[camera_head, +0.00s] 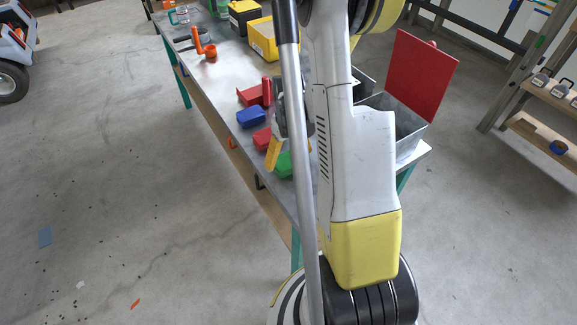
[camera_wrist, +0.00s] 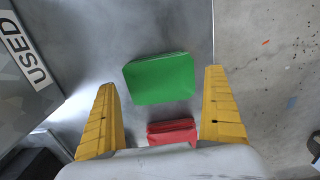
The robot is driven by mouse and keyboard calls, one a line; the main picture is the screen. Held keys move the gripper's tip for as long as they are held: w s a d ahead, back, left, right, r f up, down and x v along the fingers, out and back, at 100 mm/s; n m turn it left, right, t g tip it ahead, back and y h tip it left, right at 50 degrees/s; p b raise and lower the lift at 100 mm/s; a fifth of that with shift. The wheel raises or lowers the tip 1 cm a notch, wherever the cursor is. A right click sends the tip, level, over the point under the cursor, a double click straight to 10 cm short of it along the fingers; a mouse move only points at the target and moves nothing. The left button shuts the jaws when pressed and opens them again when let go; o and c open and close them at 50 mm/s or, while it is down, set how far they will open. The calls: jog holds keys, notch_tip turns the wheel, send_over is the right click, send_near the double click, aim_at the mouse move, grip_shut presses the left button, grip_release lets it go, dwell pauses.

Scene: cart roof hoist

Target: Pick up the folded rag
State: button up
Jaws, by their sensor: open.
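A green folded rag (camera_wrist: 160,78) lies flat on the grey metal tabletop in the wrist view, between and ahead of my open fingers. It also shows in the head view (camera_head: 284,165), partly behind my gripper. A red folded rag (camera_wrist: 172,132) lies just below it in the wrist view, partly covered by my gripper body; in the head view it (camera_head: 262,138) is beside my yellow finger. A blue folded piece (camera_head: 251,116) and another red one (camera_head: 249,96) lie further along the table. My gripper (camera_wrist: 160,80) is open and empty above the green rag.
A metal bin (camera_head: 408,127) with a raised red lid (camera_head: 418,75) stands at the table's right; a "USED" label (camera_wrist: 24,50) shows in the wrist view. A yellow box (camera_head: 262,38) and an orange clamp-like tool (camera_head: 204,47) are further back. The table edge (camera_wrist: 213,40) is close by.

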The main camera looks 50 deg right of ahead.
aim_at(289, 159)
notch_tip(289, 159, down, 2)
jog(key=shift+f, duration=0.1)
jog(key=c, duration=1)
jog(key=shift+o, duration=0.2)
notch_tip(289, 159, up, 10)
jog(key=p, duration=0.4)
jog(key=shift+o, duration=0.6)
